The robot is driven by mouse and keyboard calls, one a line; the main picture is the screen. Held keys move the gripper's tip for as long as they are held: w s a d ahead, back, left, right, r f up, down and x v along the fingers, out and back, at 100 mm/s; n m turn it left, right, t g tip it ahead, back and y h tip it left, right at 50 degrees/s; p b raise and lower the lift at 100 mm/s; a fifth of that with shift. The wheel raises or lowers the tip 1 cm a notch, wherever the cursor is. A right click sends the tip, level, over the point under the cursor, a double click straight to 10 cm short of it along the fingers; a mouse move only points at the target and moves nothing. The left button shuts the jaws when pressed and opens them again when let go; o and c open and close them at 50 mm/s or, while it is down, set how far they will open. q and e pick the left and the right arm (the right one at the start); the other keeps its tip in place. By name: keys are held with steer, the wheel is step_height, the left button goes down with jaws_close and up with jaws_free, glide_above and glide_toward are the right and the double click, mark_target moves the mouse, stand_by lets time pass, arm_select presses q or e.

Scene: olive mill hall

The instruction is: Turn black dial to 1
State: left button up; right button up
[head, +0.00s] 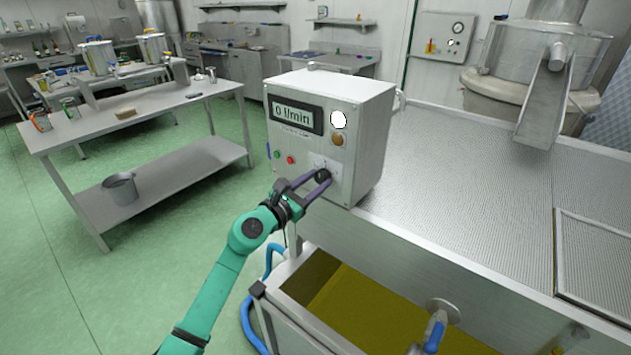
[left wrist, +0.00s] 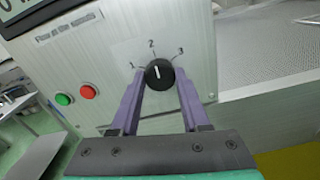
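The black dial (left wrist: 159,74) is on the front panel of the control box (head: 342,134). In the left wrist view, the numbers 1, 2 and 3 surround its upper side, and its white mark points at about 2. My left gripper (head: 321,178) is at the dial, with one purple finger on each side. In the left wrist view, the fingertips (left wrist: 160,76) close in on the dial's edges with no clear gap. The display (head: 296,114) reads 0 l/min. My right gripper is in neither view.
A green button (left wrist: 64,99) and a red button (left wrist: 88,91) are left of the dial. The box stands on a metal machine (head: 463,180) above an open bin of yellow-green liquid (head: 375,315). A worktable (head: 150,101) stands at the left.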

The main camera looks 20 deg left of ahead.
arm_select(q)
jaws_close()
steer(key=shift+n+p, duration=0.55)
steer(key=shift+n, duration=0.25)
steer(key=n+p, duration=0.1)
steer(key=n, duration=0.2)
steer(key=shift+r+n+p, duration=0.1)
steer(key=shift+n+p, duration=0.2)
steer(key=n+p, duration=0.1)
steer(key=n, duration=0.3)
steer(key=shift+n+p, duration=0.6)
steer(key=shift+n, duration=0.8)
